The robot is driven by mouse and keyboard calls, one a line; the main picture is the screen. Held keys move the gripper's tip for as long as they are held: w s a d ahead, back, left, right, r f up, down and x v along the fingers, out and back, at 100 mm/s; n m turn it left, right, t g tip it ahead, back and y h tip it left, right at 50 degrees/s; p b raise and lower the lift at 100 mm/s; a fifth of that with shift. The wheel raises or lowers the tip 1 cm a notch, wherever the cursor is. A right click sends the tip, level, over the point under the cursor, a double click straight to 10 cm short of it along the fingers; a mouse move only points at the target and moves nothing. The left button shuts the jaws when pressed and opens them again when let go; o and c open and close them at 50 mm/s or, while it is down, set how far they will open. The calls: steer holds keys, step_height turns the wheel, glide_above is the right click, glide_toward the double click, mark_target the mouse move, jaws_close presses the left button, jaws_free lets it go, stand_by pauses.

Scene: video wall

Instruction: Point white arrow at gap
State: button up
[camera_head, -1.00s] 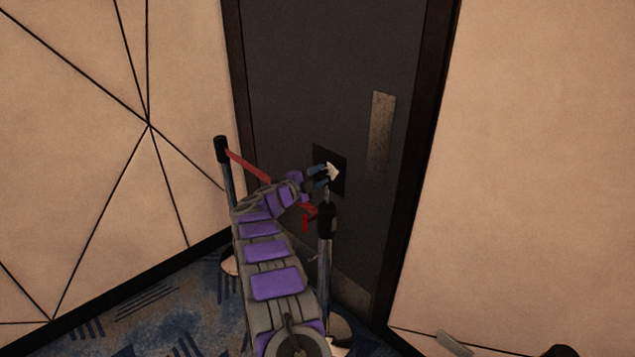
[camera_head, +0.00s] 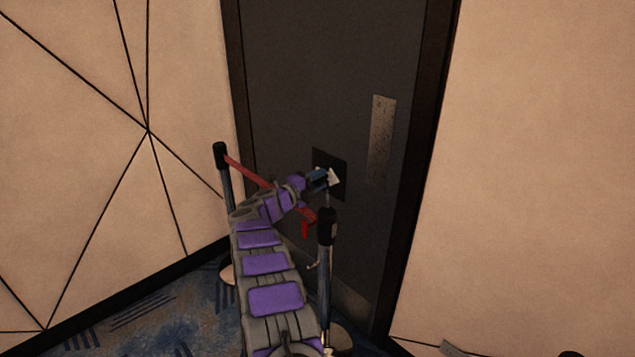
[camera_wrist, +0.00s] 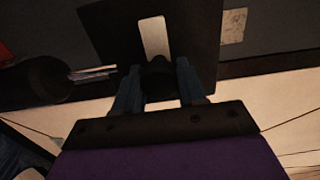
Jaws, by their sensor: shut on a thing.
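A white arrow (camera_head: 334,178) sits on a dark square panel (camera_head: 337,159) on the door. My gripper (camera_head: 322,180) is at the panel, with its blue fingers around the arrow's middle. In the wrist view, my fingers (camera_wrist: 157,88) are shut on the arrow's dark round hub (camera_wrist: 158,76). A white strip of the arrow (camera_wrist: 153,38) extends beyond the hub over the dark panel (camera_wrist: 106,32). My fingers partly hide the arrow in the head view, and its exact heading is hard to tell. I cannot make out a gap on the panel.
A grey door (camera_head: 300,60) with a metal plate (camera_head: 380,140) stands behind the panel. Two barrier posts, left (camera_head: 221,160) and right (camera_head: 326,265), stand before it near my arm. A red belt (camera_head: 245,171) runs from the left post. Tan walls flank the door.

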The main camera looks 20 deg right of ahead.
steer(key=shift+f, duration=0.1)
steer(key=o, duration=0.9)
steer(key=shift+w+f, duration=0.1)
steer(key=shift+c, duration=0.2)
steer(key=shift+o, duration=0.8)
steer(key=p+v, duration=0.3)
steer(key=v, duration=1.4)
steer(key=shift+a, duration=0.2)
